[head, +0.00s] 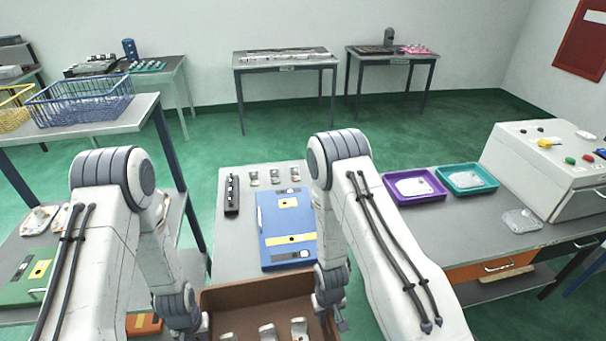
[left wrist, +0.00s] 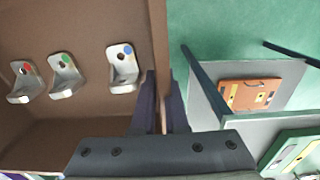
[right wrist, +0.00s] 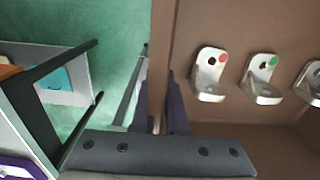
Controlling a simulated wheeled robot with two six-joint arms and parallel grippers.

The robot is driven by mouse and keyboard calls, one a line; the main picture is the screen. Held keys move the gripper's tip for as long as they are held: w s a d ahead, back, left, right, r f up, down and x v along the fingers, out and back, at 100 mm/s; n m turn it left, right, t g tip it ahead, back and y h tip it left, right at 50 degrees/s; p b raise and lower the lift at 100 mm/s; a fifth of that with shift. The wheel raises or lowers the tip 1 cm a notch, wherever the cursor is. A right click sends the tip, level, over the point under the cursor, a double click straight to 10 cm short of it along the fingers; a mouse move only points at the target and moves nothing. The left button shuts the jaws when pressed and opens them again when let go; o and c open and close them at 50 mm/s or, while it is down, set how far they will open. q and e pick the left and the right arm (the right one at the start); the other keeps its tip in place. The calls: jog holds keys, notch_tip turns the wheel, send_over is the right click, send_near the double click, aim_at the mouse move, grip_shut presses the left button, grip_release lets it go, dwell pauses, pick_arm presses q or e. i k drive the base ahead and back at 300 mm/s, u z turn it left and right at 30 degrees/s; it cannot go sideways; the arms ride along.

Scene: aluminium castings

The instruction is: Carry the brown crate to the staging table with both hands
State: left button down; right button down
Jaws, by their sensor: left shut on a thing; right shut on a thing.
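The brown crate (head: 255,288) is at the bottom middle of the head view, its near part cut off by the frame. It holds several metal brackets (head: 267,332) with coloured dots, which also show in the left wrist view (left wrist: 122,68) and the right wrist view (right wrist: 209,75). My left gripper (left wrist: 160,100) is shut on one side wall of the crate. My right gripper (right wrist: 161,105) is shut on the opposite side wall. The crate looks level. A grey table (head: 232,255) lies just beyond it; I cannot tell which table is the staging table.
A blue case (head: 287,226), a black strip (head: 232,195) and small metal parts lie on the grey table. A right bench holds purple (head: 415,186) and teal (head: 466,180) trays and a control box (head: 550,170). Left is a shelf with wire baskets (head: 82,98). Green floor is open beyond.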

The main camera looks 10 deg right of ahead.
aim_at(456, 222)
jog(key=i, duration=0.1)
jog(key=z, duration=2.7)
jog(key=i, duration=2.85)
jog(key=u, duration=0.75)
